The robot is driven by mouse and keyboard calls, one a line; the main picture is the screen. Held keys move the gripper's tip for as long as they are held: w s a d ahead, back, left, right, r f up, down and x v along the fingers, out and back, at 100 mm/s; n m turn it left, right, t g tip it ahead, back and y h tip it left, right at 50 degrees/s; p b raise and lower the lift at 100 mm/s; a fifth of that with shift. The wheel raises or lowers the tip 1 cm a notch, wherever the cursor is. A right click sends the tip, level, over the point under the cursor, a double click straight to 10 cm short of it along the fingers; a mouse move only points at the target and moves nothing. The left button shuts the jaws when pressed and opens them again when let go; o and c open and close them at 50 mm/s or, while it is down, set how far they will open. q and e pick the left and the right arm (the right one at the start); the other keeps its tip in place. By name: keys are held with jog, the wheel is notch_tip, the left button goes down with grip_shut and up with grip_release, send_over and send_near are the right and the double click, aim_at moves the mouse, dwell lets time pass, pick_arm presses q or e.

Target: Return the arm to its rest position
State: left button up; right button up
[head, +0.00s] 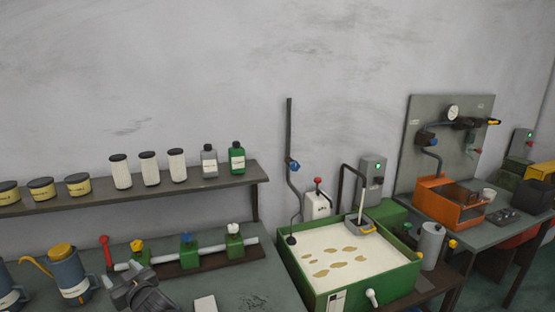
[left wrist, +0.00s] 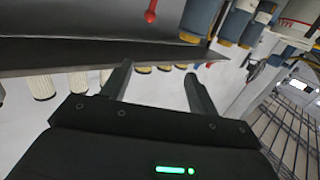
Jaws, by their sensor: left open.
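My left gripper (head: 136,290) is low in the head view, in front of the left bench by a blue jug with a yellow lid (head: 66,272). In the left wrist view my left gripper (left wrist: 158,72) has its two fingers apart with nothing between them. That view is strongly tilted, with a dark shelf edge (left wrist: 60,53) beyond the fingers. My right gripper is in neither view.
A wall shelf (head: 140,187) with jars and bottles is above. A green tank of pale liquid (head: 350,262) and an orange machine (head: 450,203) stand right.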

pick_arm(q)
jog(key=s+d+f+m+h, duration=0.8)
jog(key=s+d+f+h, duration=0.45)
jog(key=s+f, duration=0.25)
jog(key=s+d+f+m+g+h, duration=0.1)
jog(key=s+d+m+g, duration=0.15)
jog(key=s, duration=0.95)
jog(key=s+d+f+m+g+h, duration=0.15)
jog(key=s+d+g, duration=0.25)
jog(key=s, duration=0.7)
notch_tip(320, 180, down, 31)
jog(key=m+g+y+b, duration=0.1)
jog(key=g+b, duration=0.1)
jog(key=b, duration=0.4)
jog(key=s+a+f+b, duration=0.3)
jog(key=s+f+b, duration=0.1)
jog(key=s+f, duration=1.3)
notch_tip(320, 180, down, 4)
jog(key=shift+s+r+g, duration=0.15)
jog(key=shift+s+g, duration=0.1)
jog(key=shift+g, duration=0.2)
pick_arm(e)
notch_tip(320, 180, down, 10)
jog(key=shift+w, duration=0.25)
pick_arm(q)
jog(key=shift+a, duration=0.1)
